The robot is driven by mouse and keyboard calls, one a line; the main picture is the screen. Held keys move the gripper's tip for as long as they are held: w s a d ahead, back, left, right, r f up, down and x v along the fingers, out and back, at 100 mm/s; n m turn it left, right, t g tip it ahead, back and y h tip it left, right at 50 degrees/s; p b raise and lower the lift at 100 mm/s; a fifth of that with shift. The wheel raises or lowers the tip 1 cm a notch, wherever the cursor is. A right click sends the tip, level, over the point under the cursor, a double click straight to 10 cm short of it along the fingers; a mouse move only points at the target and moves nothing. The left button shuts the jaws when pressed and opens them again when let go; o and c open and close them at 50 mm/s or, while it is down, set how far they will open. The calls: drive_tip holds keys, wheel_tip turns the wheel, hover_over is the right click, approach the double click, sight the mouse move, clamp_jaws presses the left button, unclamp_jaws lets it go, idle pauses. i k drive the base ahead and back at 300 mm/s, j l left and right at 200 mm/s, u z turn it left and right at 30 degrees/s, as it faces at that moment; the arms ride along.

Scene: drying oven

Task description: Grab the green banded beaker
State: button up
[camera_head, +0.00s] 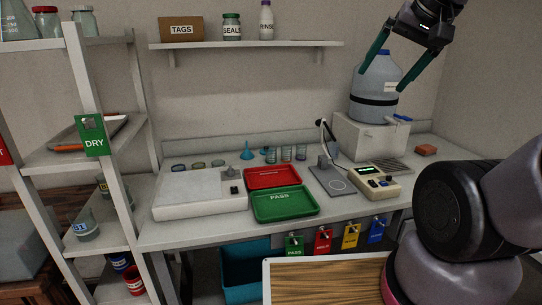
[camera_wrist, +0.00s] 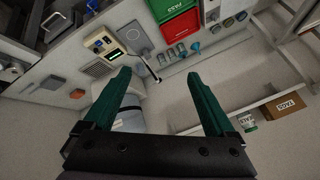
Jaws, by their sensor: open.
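My gripper (camera_head: 384,77) is high at the upper right in the head view, open, its two green fingers pointing down in front of the large water jug. In the wrist view it (camera_wrist: 160,75) is open with nothing between its fingers. Several small glass vessels (camera_head: 286,154) stand along the back of the bench, but a green band on any of them is too small to make out. A glass beaker with a blue label (camera_head: 84,228) stands on the left rack, far from my gripper. I cannot tell which vessel is the green banded beaker.
The jug (camera_head: 375,85) stands on a white box (camera_head: 365,140). The bench holds a red tray (camera_head: 272,177), a green PASS tray (camera_head: 285,205), a white flat device (camera_head: 200,195) and a beige meter (camera_head: 377,184). A wall shelf (camera_head: 245,45) is above.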

sight(271, 155)
drive_tip(key=i+j, duration=0.1)
drive_tip(key=j, duration=0.45)
drive_tip(key=i+j, duration=0.1)
drive_tip(key=j, duration=0.45)
drive_tip(key=i+j, duration=0.1)
drive_tip(key=j, duration=0.45)
